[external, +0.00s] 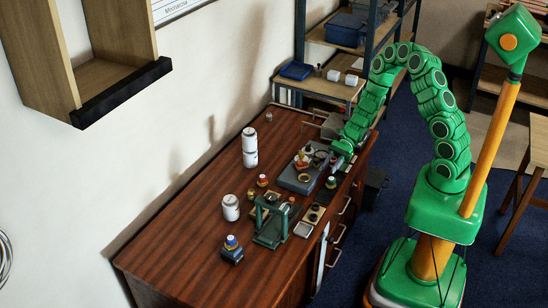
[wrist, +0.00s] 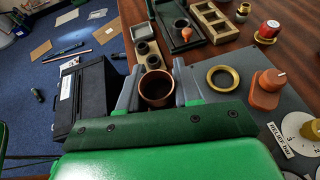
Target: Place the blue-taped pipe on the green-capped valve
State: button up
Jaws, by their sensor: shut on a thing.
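My gripper (wrist: 157,73) is shut on a copper pipe (wrist: 156,90), whose round open end shows between the two grey fingers in the wrist view. No blue tape shows on it; its lower part is hidden. In the external view my gripper (external: 342,150) is low over the right side of the bench, and the pipe is too small to make out. A small fitting with a greenish top (external: 330,182) stands by the grey plate. I cannot tell whether it is the green-capped valve.
The grey plate (external: 291,180) bears a brass ring (wrist: 223,77) and an orange-red fitting (wrist: 266,90). A red-capped fitting (wrist: 267,31), a wooden tray (wrist: 211,23) and a green stand (external: 272,225) are nearby. White cans (external: 249,147) stand at the bench's left.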

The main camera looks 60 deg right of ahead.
aim_at(330, 181)
jog(key=shift+f, duration=2.05)
jog(key=shift+f, duration=0.15)
jog(key=o, duration=1)
